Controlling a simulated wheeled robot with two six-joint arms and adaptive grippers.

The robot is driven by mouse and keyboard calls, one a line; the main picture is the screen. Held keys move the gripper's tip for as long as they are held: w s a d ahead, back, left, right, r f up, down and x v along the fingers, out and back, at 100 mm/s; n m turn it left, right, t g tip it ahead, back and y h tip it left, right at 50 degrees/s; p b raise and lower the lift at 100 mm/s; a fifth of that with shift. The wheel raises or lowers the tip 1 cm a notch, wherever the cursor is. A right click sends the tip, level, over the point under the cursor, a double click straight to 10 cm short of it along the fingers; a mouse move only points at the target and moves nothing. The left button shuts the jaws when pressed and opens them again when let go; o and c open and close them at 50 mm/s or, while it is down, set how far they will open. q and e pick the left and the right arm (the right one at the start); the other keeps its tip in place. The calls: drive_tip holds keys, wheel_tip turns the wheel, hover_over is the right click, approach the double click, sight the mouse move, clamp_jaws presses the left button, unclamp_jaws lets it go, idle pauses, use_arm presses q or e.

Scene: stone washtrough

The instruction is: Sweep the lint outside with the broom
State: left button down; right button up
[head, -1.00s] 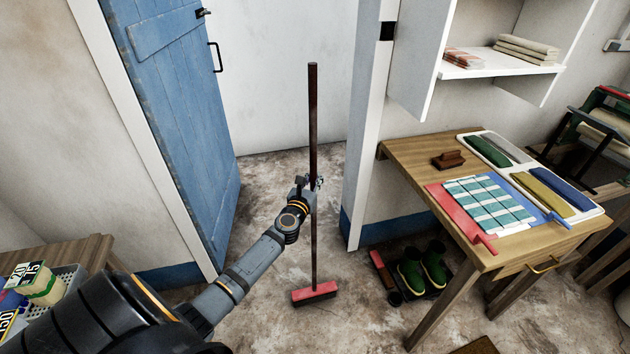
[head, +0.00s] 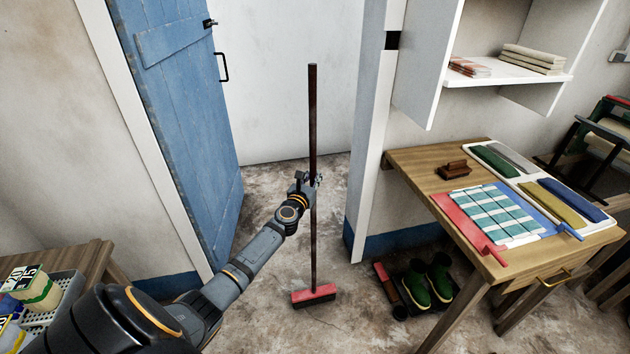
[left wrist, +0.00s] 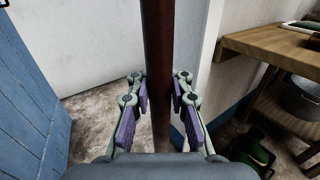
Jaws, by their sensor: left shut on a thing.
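The broom has a dark brown upright handle (head: 313,120) and a red head (head: 314,294) with dark bristles, low near the floor in the head view. My left gripper (head: 308,181) is shut on the handle around its middle. In the left wrist view the handle (left wrist: 161,60) stands between the purple-padded fingers of my left gripper (left wrist: 158,113). I cannot make out any lint on the mottled floor (head: 270,190). My right gripper is not in view.
A blue door (head: 185,110) stands open at the left, with a doorway behind the broom. A wooden table (head: 425,163) with cloths stands at the right. Green boots (head: 430,280) are under it. A crate (head: 60,300) sits at lower left. Floor around the broom head is clear.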

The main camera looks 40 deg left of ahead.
use_arm(q)
drive_tip(key=shift+w+a+r+b, duration=0.1)
drive_tip(key=shift+w+a+b, duration=0.5)
drive_tip(key=shift+w+a, duration=0.55)
drive_tip(key=shift+a, duration=0.1)
